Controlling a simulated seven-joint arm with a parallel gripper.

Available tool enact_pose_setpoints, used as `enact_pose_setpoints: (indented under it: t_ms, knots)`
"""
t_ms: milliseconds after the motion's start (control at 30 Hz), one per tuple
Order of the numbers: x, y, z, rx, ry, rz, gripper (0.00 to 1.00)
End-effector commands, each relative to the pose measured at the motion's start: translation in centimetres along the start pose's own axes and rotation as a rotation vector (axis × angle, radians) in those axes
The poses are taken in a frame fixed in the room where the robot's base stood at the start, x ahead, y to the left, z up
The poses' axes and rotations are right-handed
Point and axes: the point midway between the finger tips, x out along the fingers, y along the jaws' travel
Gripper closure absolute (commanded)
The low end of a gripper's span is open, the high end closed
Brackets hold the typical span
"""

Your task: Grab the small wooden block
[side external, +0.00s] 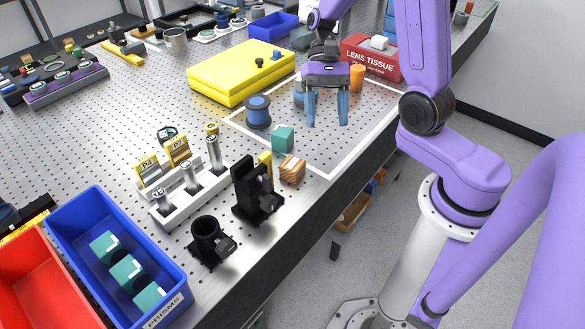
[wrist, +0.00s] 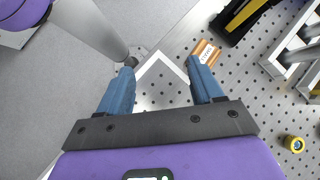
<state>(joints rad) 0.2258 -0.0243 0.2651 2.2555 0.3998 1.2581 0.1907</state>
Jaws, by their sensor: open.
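The small wooden block (side external: 292,170) stands on the perforated metal table near its front edge, just inside or on the near corner of the white taped outline. In the wrist view the block (wrist: 207,52) shows striped grain and a white label, beyond the tip of the right finger. My gripper (side external: 327,112) is open and empty, with blue fingers pointing down. It hangs above the taped area, behind and to the right of the block. In the wrist view my gripper (wrist: 161,66) has nothing between its fingers.
A teal block (side external: 283,139) stands just behind the wooden block, and a black clamp mount (side external: 256,192) is close on its left. A blue spool (side external: 258,111), an orange cylinder (side external: 357,77) and a lens tissue box (side external: 371,60) stand nearby. The taped area's right part is clear.

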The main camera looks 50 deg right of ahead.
Motion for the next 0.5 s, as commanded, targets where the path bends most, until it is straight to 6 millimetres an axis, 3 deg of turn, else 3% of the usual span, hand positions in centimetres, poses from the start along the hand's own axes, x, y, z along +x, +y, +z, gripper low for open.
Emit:
enact_pose_setpoints:
  t_ms: [500]
  knots:
    - [-2.1, 1.6, -3.5, 0.458, -0.201, -0.405, 0.34]
